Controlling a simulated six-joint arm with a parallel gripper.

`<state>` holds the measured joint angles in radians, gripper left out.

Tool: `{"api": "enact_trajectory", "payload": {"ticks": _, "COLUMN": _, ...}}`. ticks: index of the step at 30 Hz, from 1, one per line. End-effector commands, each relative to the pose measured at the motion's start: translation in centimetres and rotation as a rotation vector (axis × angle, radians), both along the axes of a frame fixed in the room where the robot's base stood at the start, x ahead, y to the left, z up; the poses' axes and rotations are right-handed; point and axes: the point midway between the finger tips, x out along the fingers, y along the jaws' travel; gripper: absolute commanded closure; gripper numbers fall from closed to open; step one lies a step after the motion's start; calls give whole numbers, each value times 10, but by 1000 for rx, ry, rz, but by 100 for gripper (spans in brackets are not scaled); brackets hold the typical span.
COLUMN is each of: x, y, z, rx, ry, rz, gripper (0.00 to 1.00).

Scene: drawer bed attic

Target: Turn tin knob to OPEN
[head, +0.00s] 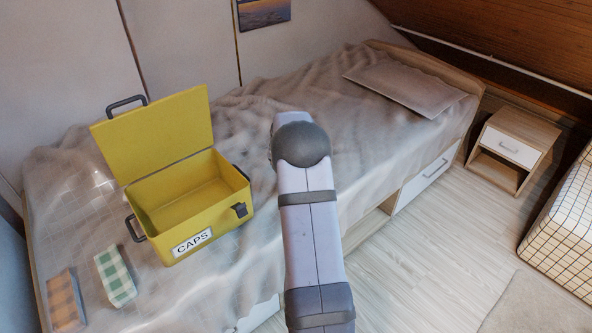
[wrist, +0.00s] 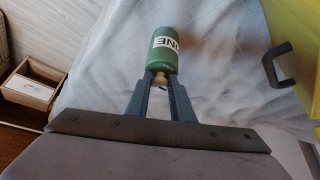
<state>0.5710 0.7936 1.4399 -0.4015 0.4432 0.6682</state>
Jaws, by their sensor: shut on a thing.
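A green cylinder (wrist: 166,48), likely the tin, with a white label ending in "INE" lies or stands on the bed cover in the wrist view. A small tan knob (wrist: 160,80) is at its near end. My gripper (wrist: 159,77) is shut on this knob, one finger at each side. I see no OPEN mark, and the knob's turn angle cannot be told. In the head view the cylinder and fingers are hidden behind my arm.
A yellow box (head: 217,225) labelled CAPS stands left of my arm, lid raised, empty inside. Its dark handle (wrist: 277,65) is right of the cylinder. Orange (head: 65,300) and green (head: 115,276) checked cloth pieces lie front left. A nightstand (head: 512,149) is far right.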

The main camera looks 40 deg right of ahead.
Motion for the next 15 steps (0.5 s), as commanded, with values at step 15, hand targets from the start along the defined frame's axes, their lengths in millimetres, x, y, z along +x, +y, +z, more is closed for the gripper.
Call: {"api": "enact_trajectory", "payload": {"ticks": 15, "x": -3, "y": 2, "z": -7, "rx": 7, "ry": 12, "rz": -70, "gripper": 93}}
